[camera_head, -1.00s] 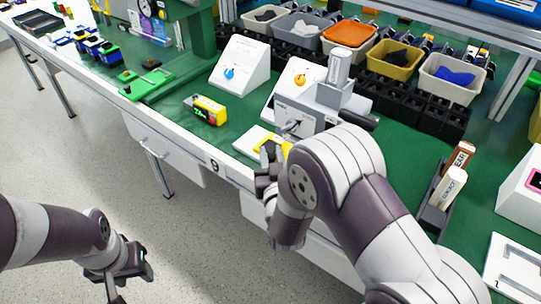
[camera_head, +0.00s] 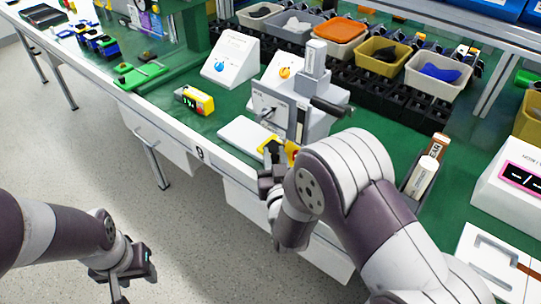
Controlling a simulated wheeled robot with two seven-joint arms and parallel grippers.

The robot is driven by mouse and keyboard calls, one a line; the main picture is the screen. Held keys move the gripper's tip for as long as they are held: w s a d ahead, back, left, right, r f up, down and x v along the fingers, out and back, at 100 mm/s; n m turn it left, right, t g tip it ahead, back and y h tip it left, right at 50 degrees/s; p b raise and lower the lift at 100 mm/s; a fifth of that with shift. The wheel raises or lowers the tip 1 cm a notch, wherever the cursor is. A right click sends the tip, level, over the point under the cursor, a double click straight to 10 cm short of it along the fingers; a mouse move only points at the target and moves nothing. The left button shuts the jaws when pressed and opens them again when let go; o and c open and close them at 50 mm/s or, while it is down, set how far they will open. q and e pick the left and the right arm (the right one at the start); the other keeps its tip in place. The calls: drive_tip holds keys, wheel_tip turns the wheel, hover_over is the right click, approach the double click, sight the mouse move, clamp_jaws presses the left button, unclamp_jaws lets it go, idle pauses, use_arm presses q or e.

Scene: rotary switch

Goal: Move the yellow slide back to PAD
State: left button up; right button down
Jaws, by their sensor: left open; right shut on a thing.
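The yellow slide (camera_head: 291,148) is at the front of a grey machine (camera_head: 312,122) with a dial and lever on its face. A white base plate (camera_head: 238,129) lies at the slide's left, its top mostly bare. My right gripper (camera_head: 273,154) is shut on the slide at the bench's front edge. Its fingers and arm hide part of the slide and the machine's lower right. I cannot read any PAD or other position mark. My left gripper (camera_head: 130,268) is open and empty, low over the floor, away from the bench.
A yellow timer (camera_head: 194,100) stands left of the plate. Bins (camera_head: 438,74) line the back. A holder with labelled sticks (camera_head: 421,181) stands right of my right arm. Green bench between is clear.

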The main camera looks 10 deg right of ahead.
drive_tip(key=shift+s+d+f+h, duration=0.3)
drive_tip(key=shift+s+d+f, duration=0.05)
drive_tip(key=shift+d+f, duration=0.15)
drive_tip(key=c, duration=1.1)
unclamp_jaws()
drive_tip(key=shift+o, duration=0.3)
drive_tip(key=shift+s+d+r, duration=0.25)
drive_tip(key=shift+s, duration=0.2)
drive_tip(key=shift+s+d+r, duration=0.2)
drive_tip(key=shift+s+d, duration=0.05)
drive_tip(key=shift+s, duration=0.2)
drive_tip(key=shift+w+a, duration=0.3)
drive_tip(key=shift+w, duration=0.15)
drive_tip(key=s+a, duration=0.1)
drive_tip(key=s, duration=1.1)
drive_tip(key=shift+s+a+p, duration=0.3)
drive_tip(key=shift+s+p, duration=0.05)
drive_tip(key=shift+p, duration=0.1)
drive_tip(key=shift+o, duration=0.3)
